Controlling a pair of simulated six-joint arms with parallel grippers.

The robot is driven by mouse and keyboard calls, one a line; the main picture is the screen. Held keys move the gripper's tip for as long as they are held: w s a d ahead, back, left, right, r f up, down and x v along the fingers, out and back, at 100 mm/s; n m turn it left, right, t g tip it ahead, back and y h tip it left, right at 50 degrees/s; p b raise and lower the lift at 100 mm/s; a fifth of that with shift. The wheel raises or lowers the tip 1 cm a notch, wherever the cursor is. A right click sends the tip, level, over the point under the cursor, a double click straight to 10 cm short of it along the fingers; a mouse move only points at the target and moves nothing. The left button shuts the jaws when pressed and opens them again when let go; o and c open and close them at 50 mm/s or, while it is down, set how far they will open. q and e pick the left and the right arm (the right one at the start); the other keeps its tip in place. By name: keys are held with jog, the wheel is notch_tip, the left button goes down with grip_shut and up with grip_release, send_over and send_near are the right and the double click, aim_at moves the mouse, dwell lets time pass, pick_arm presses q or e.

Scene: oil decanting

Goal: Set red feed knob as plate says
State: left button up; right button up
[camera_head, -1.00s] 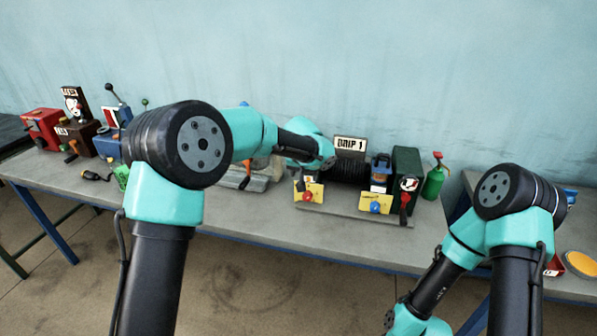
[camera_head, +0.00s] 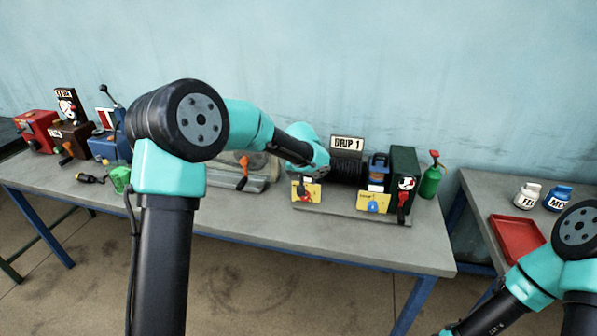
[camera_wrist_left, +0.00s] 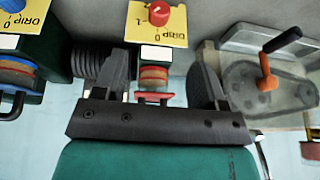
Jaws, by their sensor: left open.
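The red feed knob (camera_head: 304,193) sits on a yellow plate (camera_head: 314,188) at the left front of the drip unit. In the left wrist view the red knob (camera_wrist_left: 159,13) shows upside down on its yellow plate (camera_wrist_left: 178,36), with DRIP, 0 and 1 printed around it. A sign plate (camera_head: 347,143) above the unit reads "DRIP 1". My left gripper (camera_wrist_left: 160,62) is open, its dark fingers spread to either side of the knob's line and apart from the knob. In the head view the gripper is hard to make out. My right gripper is out of view.
A blue knob (camera_head: 373,207) on a second yellow plate is to the right. An orange-handled crank (camera_head: 242,172) stands left of the unit, a green oil can (camera_head: 431,178) right. A red tray (camera_head: 517,238) and two labelled bottles are on the side table.

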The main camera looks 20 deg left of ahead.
pick_arm(q)
jog(key=x, duration=1.5)
jog(key=shift+h, duration=0.7)
jog(key=shift+a+n+h, duration=0.1)
jog(key=shift+n+h, duration=0.2)
jog(key=shift+h, duration=0.4)
jog(key=v, duration=1.7)
jog(key=shift+s, duration=0.3)
jog(key=shift+r, duration=0.1)
